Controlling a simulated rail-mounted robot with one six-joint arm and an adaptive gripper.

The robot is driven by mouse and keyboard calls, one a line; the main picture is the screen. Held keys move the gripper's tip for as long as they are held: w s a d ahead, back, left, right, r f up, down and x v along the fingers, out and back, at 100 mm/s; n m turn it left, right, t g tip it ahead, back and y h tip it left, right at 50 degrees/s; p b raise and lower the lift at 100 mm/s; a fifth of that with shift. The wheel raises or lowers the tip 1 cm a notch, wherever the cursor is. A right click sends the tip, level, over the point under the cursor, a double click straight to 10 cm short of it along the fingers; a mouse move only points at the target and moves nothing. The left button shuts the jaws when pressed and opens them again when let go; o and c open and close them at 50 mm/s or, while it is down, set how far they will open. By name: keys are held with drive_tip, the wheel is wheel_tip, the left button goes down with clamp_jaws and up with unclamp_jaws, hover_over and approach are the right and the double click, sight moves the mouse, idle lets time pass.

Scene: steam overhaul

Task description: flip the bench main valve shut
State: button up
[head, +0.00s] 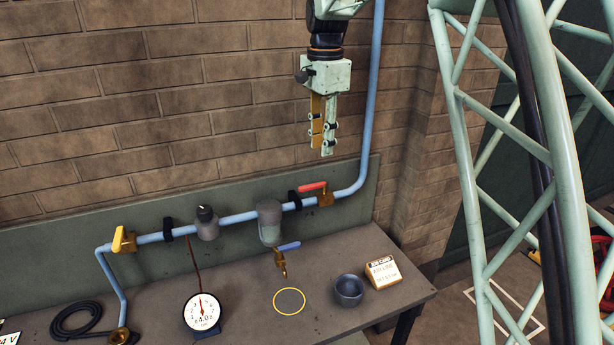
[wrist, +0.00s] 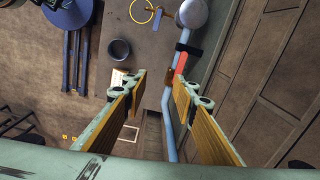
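A valve with a red lever (head: 312,187) and a brass body (head: 325,199) sits on the blue pipe at the right end of the bench. Its lever lies roughly along the pipe. In the wrist view the red lever (wrist: 181,62) shows just beyond the fingertips. A second valve with a yellow lever (head: 119,238) sits at the pipe's left end, its lever tilted up. No label shows which is the bench main valve. My gripper (head: 323,150) points down, above and apart from the red-lever valve. It is open and empty in the wrist view (wrist: 159,84).
The blue pipe (head: 374,85) rises at the right against the brick wall. A grey cylinder (head: 269,222) and a blue-levered tap (head: 288,246) are along the pipe. A gauge (head: 202,311), a dark bowl (head: 348,289) and a job card block (head: 382,271) stand on the bench (head: 240,275).

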sight(307, 186)
drive_tip(key=w+a+f+m+p, duration=0.1)
drive_tip(key=w+a+f+p, duration=0.1)
drive_tip(key=w+a, duration=0.2)
drive_tip(key=shift+w+a+f+p, duration=0.35)
drive_tip(key=shift+w+f+p, duration=0.05)
drive_tip(key=shift+w, duration=0.15)
drive_tip(key=shift+f+p, duration=0.8)
drive_tip(key=shift+f, duration=6.1)
clamp_jaws()
